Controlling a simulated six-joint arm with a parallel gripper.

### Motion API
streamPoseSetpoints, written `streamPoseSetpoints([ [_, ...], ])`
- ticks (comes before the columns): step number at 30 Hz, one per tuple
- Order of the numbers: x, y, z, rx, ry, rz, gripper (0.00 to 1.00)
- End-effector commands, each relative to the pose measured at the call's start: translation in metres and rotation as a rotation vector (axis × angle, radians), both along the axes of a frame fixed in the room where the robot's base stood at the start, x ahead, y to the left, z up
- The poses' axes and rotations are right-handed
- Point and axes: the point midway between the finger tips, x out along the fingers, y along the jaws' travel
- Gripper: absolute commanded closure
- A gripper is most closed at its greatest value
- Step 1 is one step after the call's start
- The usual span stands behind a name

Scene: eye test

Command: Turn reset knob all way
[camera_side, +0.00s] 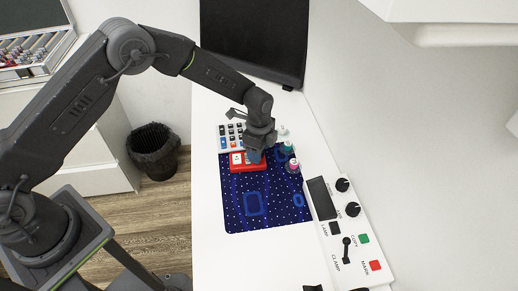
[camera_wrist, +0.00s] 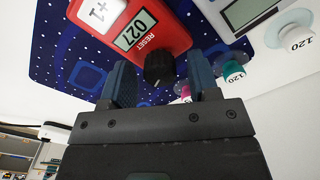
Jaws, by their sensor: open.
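The reset knob (camera_wrist: 159,68) is a black ridged knob at the end of a red counter (camera_wrist: 150,30), beside the printed word RESET. The counter's display reads 027 and a white +1 button (camera_wrist: 100,12) is next to it. In the side view the red counter (camera_side: 241,163) lies on a blue mat (camera_side: 240,213), with my gripper (camera_side: 254,155) over its right end, hiding the knob. In the wrist view my gripper (camera_wrist: 161,86) is open, with its blue fingers on either side of the knob; I cannot tell whether they touch it.
Small vials (camera_side: 293,165) stand close on the right. A white control panel (camera_side: 346,225) with knobs and buttons is at the front right. A black screen (camera_side: 254,40) is at the back. The mat's front is free.

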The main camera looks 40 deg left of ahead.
Motion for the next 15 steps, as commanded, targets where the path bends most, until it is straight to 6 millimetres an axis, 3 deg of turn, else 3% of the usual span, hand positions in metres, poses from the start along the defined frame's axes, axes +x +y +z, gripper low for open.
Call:
streamPoseSetpoints([
  [15, 0.0, 0.0, 0.04, 0.0, -0.001, 0.0, 0.45],
])
